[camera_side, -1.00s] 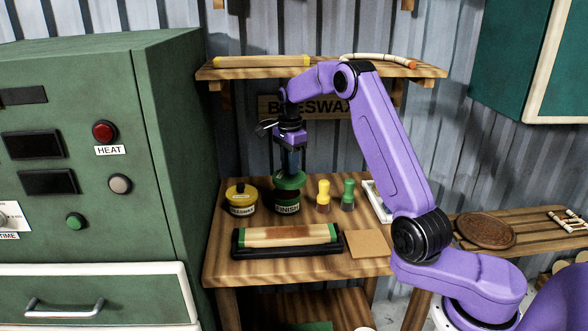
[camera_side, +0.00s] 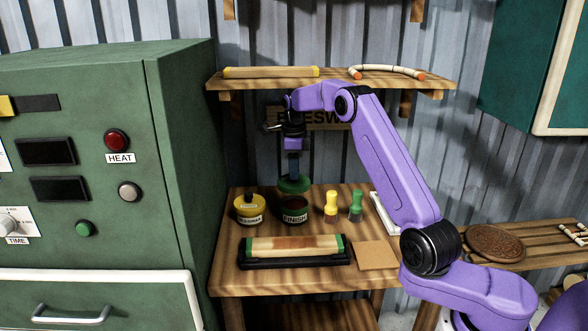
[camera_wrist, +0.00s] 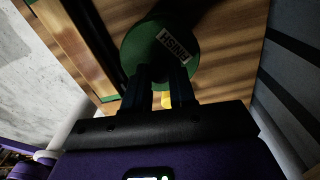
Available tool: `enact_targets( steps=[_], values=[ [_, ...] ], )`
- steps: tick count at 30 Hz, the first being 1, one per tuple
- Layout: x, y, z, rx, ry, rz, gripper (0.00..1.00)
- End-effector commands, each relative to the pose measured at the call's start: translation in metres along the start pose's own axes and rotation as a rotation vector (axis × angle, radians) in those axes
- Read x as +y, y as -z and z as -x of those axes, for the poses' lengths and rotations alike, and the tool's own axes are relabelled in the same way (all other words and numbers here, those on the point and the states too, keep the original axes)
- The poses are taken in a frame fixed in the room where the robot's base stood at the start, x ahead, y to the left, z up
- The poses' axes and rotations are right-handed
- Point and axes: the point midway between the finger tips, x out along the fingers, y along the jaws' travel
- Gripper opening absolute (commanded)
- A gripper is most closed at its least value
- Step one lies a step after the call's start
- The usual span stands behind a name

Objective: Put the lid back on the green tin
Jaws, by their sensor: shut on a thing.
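The green tin (camera_side: 295,212), labelled FINISH, stands on the wooden bench in the side view. Its top is open, with dark reddish-brown contents showing. My gripper (camera_side: 293,174) points down and is shut on the green lid (camera_side: 294,186). The lid is above and slightly behind the tin's mouth in this view, apart from it and roughly level. The grip on the lid is dark there.
A yellow tin (camera_side: 248,211) stands close on the left. A yellow bottle (camera_side: 331,206) and a green bottle (camera_side: 355,206) stand on the right. A black tray (camera_side: 295,263) with a padded block lies in front. A shelf (camera_side: 330,83) hangs above.

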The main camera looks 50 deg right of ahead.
Motion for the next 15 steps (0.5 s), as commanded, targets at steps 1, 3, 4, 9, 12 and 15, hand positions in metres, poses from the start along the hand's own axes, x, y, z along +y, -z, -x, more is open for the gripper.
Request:
enact_targets(
  steps=[1, 3, 4, 9, 12, 15],
  values=[
    [-0.007, 0.003, 0.006, -0.009, 0.021, -0.01, 0.0],
    [-0.007, 0.004, 0.001, -0.009, 0.021, -0.01, 0.0],
    [-0.007, 0.004, -0.002, -0.009, 0.021, -0.01, 0.0],
    [-0.006, 0.003, -0.018, -0.007, 0.016, -0.007, 0.0],
    [-0.005, 0.002, -0.027, -0.006, 0.014, -0.005, 0.0],
    [-0.005, 0.002, -0.036, -0.005, 0.012, -0.004, 0.0]
  ],
)
